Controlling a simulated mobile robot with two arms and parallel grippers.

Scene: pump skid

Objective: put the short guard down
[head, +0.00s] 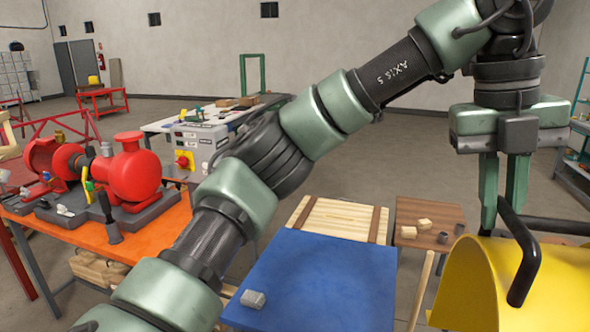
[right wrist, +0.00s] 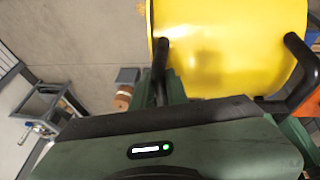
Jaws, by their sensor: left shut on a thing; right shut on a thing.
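The short guard is a yellow curved cover with black bar handles; it fills the lower right of the head view (head: 480,285) and the top of the right wrist view (right wrist: 225,50). My left gripper (head: 503,195) points down over it, its fingers shut on a black handle. My right gripper (right wrist: 170,88) is outside the head view; in the right wrist view it is shut at another black handle, partly hidden by the gripper body. The guard's underside is hidden, so I cannot tell what it rests on.
A blue mat (head: 320,285) with a small grey block (head: 253,298) lies left of the guard, before a slatted wooden board (head: 335,217). A brown table (head: 420,240) holds small blocks and dark cylinders. A red pump (head: 130,172) stands on an orange table (head: 150,238).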

